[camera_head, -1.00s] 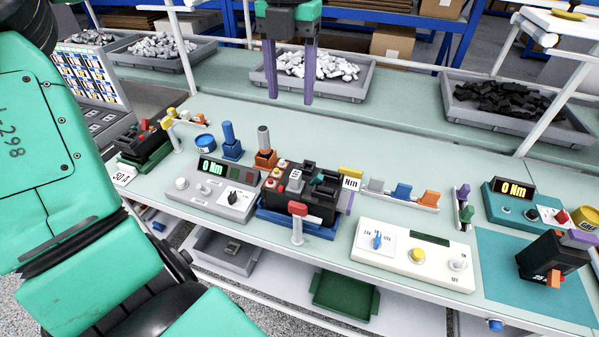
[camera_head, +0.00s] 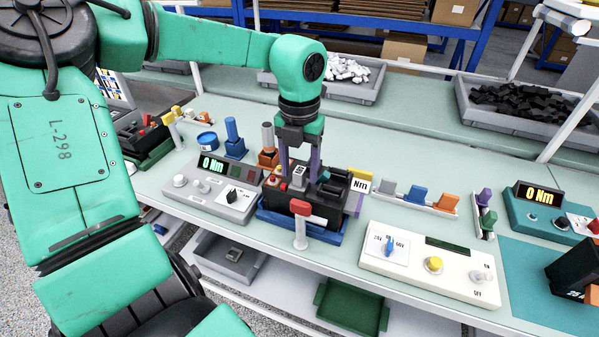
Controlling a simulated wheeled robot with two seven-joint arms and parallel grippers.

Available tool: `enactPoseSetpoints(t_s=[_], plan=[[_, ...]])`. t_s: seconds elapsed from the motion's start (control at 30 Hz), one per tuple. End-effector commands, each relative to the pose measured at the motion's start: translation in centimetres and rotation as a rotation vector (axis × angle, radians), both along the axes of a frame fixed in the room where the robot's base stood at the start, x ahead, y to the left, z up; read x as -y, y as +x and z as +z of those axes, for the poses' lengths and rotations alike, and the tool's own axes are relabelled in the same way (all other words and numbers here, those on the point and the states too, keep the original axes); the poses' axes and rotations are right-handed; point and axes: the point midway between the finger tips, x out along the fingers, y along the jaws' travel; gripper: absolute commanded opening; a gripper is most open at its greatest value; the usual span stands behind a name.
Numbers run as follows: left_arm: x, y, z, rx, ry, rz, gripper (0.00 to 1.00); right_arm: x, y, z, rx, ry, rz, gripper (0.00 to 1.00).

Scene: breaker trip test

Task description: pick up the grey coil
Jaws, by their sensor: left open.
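My left gripper (camera_head: 299,176) points down over the black breaker (camera_head: 318,206), with its two purple fingers apart. A small grey block with a white label (camera_head: 299,177) sits in the top of the breaker and shows between the fingertips. A second grey piece (camera_head: 387,187) stands in the white rack to the right, beside a blue (camera_head: 417,193) and an orange one (camera_head: 446,202). No readable mark tells me which grey piece is the coil. I cannot tell if the fingers touch the block. My right gripper is out of view.
Blue (camera_head: 234,138) and orange-based (camera_head: 268,146) upright tools stand behind.

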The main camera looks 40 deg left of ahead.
Motion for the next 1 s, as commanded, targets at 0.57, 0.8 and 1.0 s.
enactPoseSetpoints(t_s=[0.57,0.8,1.0], plan=[[0.0,0.0,-1.5,0.002,0.0,0.001,0.0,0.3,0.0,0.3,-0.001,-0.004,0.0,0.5],[0.0,0.1,-1.1,0.003,0.001,0.001,0.0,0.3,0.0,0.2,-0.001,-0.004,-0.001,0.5],[0.0,0.1,1.8,0.007,0.0,0.001,0.0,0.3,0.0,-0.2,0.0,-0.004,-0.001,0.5]])
